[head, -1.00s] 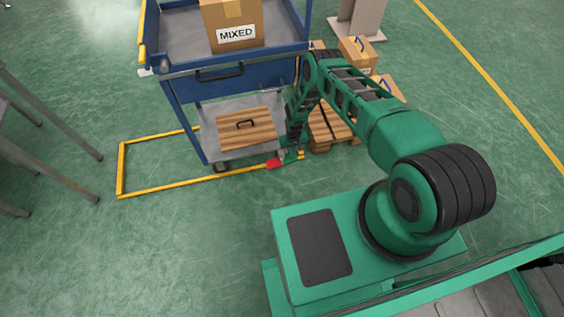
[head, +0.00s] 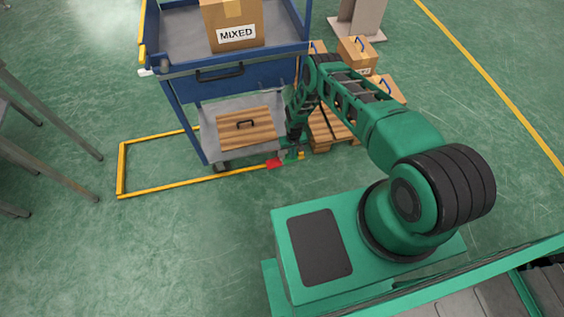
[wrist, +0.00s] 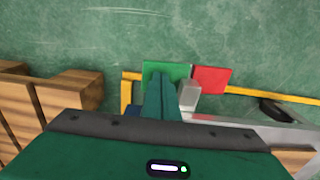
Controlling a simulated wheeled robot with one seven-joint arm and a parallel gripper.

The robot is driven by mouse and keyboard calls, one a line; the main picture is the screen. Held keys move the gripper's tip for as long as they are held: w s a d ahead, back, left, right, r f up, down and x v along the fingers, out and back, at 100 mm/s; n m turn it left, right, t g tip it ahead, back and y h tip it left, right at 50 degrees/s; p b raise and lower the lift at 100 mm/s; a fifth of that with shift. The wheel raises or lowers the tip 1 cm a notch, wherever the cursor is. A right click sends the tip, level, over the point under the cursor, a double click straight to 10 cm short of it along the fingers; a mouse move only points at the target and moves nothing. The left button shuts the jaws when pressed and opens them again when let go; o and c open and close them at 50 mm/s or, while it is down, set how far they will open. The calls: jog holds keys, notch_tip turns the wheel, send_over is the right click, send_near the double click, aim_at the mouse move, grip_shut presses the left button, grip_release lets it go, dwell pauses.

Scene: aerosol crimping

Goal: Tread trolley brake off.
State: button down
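The blue trolley (head: 235,88) stands with its near right corner by my arm. A red pedal plate (head: 273,162) sits low at that corner, and it also shows in the wrist view (wrist: 212,80). A green pedal plate (wrist: 177,70) lies just left of the red one in the wrist view. My gripper (wrist: 160,76) points down with its fingers together and empty. Its fingertips overlap the green plate, apparently at or touching it; the exact contact is hidden. In the head view my wrist hides most of the green plate.
A yellow floor frame (head: 185,188) surrounds the trolley's base. A carton marked MIXED (head: 232,22) is on the top shelf and a wooden crate (head: 246,133) on the lower one. A pallet with cartons (head: 333,135) stands close right.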

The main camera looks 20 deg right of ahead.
jog(key=shift+f, duration=0.85)
notch_tip(320, 180, up, 8)
dwell(1.1)
jog(key=shift+s, duration=0.1)
dwell(0.4)
